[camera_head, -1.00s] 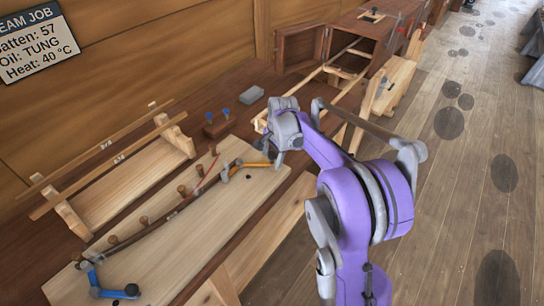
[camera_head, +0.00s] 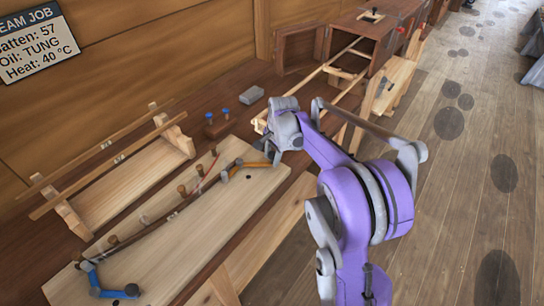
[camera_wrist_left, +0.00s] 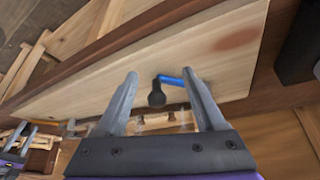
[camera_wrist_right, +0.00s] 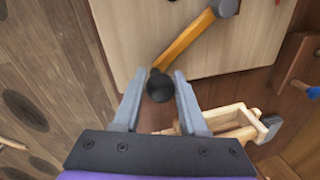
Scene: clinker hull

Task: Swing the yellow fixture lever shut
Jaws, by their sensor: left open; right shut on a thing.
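The yellow fixture lever (camera_head: 256,165) lies at the far right end of the pale board (camera_head: 205,240), angled out from its grey pivot (camera_head: 225,177). In the right wrist view the lever (camera_wrist_right: 185,42) ends in a black knob (camera_wrist_right: 160,87). My right gripper (camera_wrist_right: 156,80) is shut on that knob, with one finger on each side of it; in the head view the gripper (camera_head: 275,158) hides the knob. My left gripper (camera_wrist_left: 165,75) is open, its fingers spread around the view of the blue lever's black knob (camera_wrist_left: 157,94). It is not in the head view.
A dark batten (camera_head: 150,228) runs along several wooden pegs on the board. The blue lever (camera_head: 105,292) is at the near left end. A wooden rack (camera_head: 125,180) stands behind. Blue-topped pegs (camera_head: 225,113) and a grey block (camera_head: 252,95) sit beyond the board.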

